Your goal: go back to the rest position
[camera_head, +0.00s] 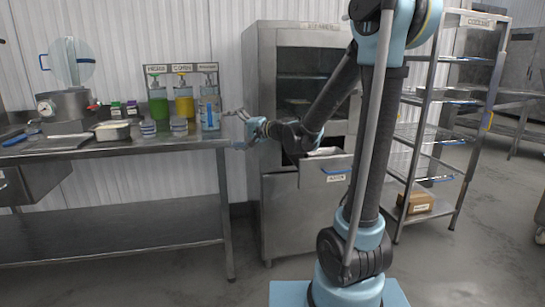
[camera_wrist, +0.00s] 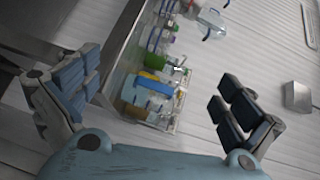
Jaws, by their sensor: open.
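My gripper (camera_head: 240,116) is open and empty in the head view. It is held in the air just past the right end of the steel table, in front of the tall steel cabinet. Its fingers point left, near a blue-and-clear bottle (camera_head: 209,112) at the table's end; I cannot tell the exact gap. In the wrist view both fingers of my gripper (camera_wrist: 155,100) are spread wide with nothing between them. The table with its bottles shows beyond them, turned on its side.
The steel cabinet (camera_head: 262,90) has a drawer (camera_head: 327,172) pulled out near my arm. A wire shelf rack (camera_head: 440,115) stands right. Open floor lies in front.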

